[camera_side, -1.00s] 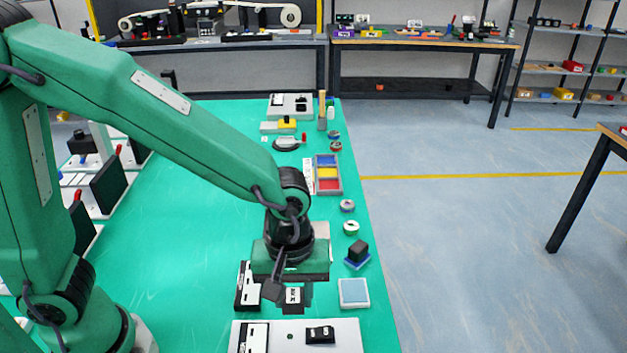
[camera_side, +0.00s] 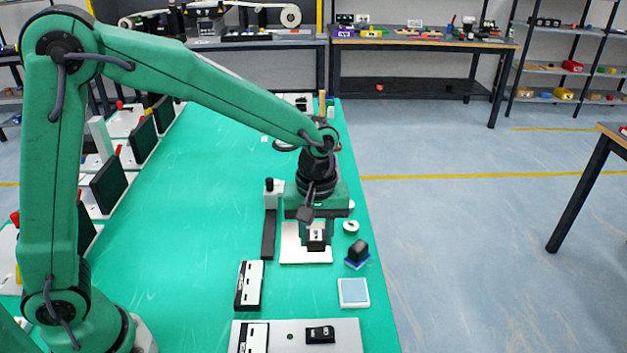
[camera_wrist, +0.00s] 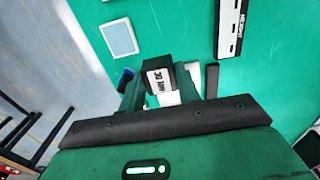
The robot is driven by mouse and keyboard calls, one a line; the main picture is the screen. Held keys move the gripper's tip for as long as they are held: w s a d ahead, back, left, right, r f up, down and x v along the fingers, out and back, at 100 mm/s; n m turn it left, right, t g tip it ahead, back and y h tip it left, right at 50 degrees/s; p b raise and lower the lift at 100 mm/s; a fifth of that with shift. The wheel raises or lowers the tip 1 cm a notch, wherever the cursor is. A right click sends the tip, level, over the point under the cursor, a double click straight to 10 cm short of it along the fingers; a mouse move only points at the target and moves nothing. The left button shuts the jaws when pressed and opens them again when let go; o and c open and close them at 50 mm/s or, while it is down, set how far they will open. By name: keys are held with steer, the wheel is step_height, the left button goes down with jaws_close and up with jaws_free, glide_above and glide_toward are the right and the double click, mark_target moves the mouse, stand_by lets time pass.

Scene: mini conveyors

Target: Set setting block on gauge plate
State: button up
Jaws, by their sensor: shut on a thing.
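The setting block, dark with a white printed label (camera_side: 317,234), is held between the fingers of my gripper (camera_side: 315,240). The block's label also faces the wrist view (camera_wrist: 159,80), with one finger on each side. My gripper is shut on it. The white gauge plate (camera_side: 291,252) shows in the side view around and below the block. The block is over the right part of the plate. I cannot tell whether it touches the plate. In the wrist view the block and fingers hide most of the plate.
A black block on a blue base (camera_side: 357,253) is to the right. A pale blue tile (camera_side: 353,292) and a white-faced ruler-like block (camera_side: 250,285) lie nearer. Open green mat lies left.

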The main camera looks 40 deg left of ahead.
steer(key=shift+w+a, duration=0.5)
steer(key=shift+w, duration=0.1)
steer(key=w+a+f, duration=0.2)
steer(key=a, duration=0.1)
steer(key=w+a+f, duration=0.2)
steer(key=a, duration=0.1)
steer(key=w+a+f, duration=0.2)
steer(key=a+f, duration=0.1)
steer(key=shift+w+a, duration=0.25)
steer(key=shift+w, duration=0.1)
steer(key=shift+f, duration=1.95)
steer(key=shift+f, duration=0.15)
steer(key=o, duration=1)
steer(key=shift+r, duration=6.15)
